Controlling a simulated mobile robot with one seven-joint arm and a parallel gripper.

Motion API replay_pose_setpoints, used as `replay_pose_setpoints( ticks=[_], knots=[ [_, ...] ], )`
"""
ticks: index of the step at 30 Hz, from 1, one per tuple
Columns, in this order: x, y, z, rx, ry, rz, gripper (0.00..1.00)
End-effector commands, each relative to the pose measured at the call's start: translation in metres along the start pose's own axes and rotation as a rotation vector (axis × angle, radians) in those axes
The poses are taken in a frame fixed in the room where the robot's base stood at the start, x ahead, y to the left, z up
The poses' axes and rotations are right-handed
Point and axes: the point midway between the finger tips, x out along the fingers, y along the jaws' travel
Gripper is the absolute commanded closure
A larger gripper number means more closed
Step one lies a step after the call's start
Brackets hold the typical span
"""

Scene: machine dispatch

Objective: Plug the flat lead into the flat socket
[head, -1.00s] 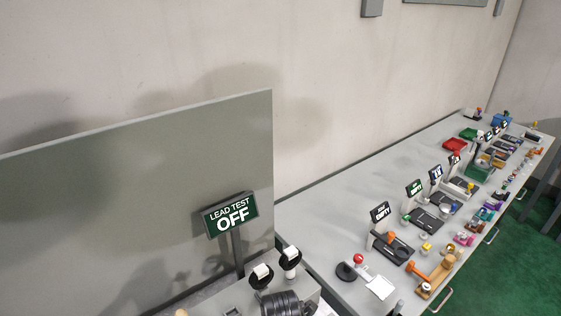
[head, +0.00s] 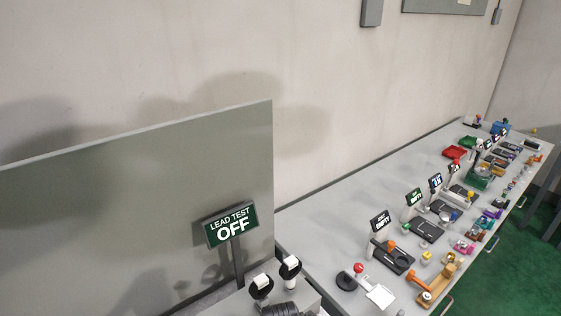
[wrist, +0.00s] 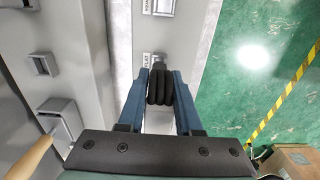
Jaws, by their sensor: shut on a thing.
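In the wrist view my gripper (wrist: 159,80) has two blue fingers closed on a dark ribbed lead (wrist: 160,92). The lead's front end points up the picture, toward a grey panel with a small label (wrist: 146,60) that seems to read FLAT. The flat socket by that label is mostly hidden behind the lead, so I cannot tell whether the plug touches or enters it. Another socket (wrist: 160,7) sits farther up, beside a label that seems to read ROUND. In the head view the test sign (head: 231,226) reads LEAD TEST OFF.
Grey square fittings (wrist: 43,64) and a tan rod (wrist: 34,158) lie at the left in the wrist view. Green floor with a yellow-black strip (wrist: 285,98) is at the right. In the head view a long bench (head: 330,225) with many parts runs to the right.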

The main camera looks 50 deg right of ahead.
Motion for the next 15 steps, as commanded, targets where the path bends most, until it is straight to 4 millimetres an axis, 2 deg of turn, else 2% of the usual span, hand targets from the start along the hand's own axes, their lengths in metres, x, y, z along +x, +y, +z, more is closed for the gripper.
replay_pose_setpoints(
  ticks=[15],
  knots=[
    [0.0043, 0.0003, 0.0003, 0.0, 0.0, 0.001, 1.0]
  ],
)
